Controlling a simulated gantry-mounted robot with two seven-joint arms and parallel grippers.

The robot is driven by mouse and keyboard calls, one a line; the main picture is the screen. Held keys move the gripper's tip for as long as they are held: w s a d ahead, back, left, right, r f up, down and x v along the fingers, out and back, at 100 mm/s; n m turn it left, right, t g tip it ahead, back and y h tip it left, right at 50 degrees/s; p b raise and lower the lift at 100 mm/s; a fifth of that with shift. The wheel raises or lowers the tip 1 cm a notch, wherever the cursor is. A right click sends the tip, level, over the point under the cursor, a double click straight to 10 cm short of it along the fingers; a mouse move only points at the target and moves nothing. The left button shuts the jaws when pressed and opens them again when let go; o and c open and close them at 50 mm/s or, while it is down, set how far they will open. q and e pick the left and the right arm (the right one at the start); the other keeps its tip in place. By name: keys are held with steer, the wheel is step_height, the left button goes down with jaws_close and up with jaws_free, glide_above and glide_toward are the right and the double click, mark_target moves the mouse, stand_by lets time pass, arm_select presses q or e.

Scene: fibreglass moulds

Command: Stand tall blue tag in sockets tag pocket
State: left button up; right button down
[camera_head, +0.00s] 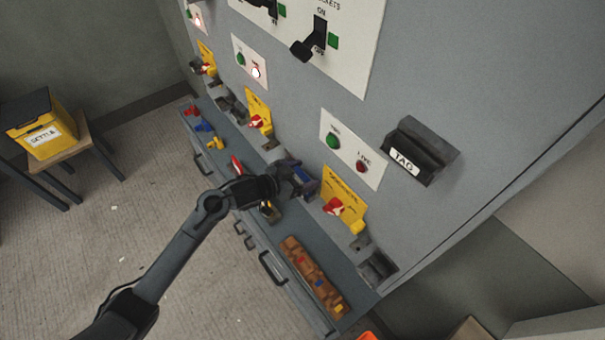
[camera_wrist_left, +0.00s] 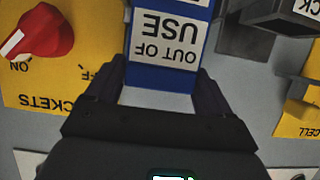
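The tall blue tag (camera_wrist_left: 168,78) has white panels reading OUT OF USE, upside down in the left wrist view. It sits between the fingers of my left gripper (camera_wrist_left: 158,100), which look shut on its sides. In the head view my left gripper (camera_head: 297,177) is over the grey ledge, left of the yellow sockets panel, with a bit of blue at its tip. A dark pocket labelled TAG (camera_head: 419,152) is fixed to the cabinet front, up and to the right of the gripper; no tag shows in it. My right gripper is not in view.
The yellow sockets panel (camera_head: 345,192) has a red knob (camera_head: 333,206). A brown rack (camera_head: 309,275) with coloured pieces lies on the ledge (camera_head: 232,133). Red, blue and yellow items lie at its far end. A yellow bin (camera_head: 41,121) stands on a small table at left.

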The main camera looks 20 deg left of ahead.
arm_select(q)
steer(key=shift+o, duration=1.4)
steer(key=shift+r, duration=0.2)
steer(key=p+v, duration=0.1)
steer(key=v, duration=1.1)
steer(key=s+d+f+n+g+y, duration=0.1)
steer(key=s+f+n+g+y, duration=0.1)
steer(key=s, duration=1)
steer(key=s+d+f+n+g+y, duration=0.1)
steer(key=s+f+g+y, duration=0.4)
steer(key=s, duration=0.8)
steer(key=shift+s+d+f+n+g, duration=0.2)
steer(key=shift+f+n+g, duration=0.3)
steer(key=shift+n, duration=0.2)
steer(key=shift+r, duration=0.1)
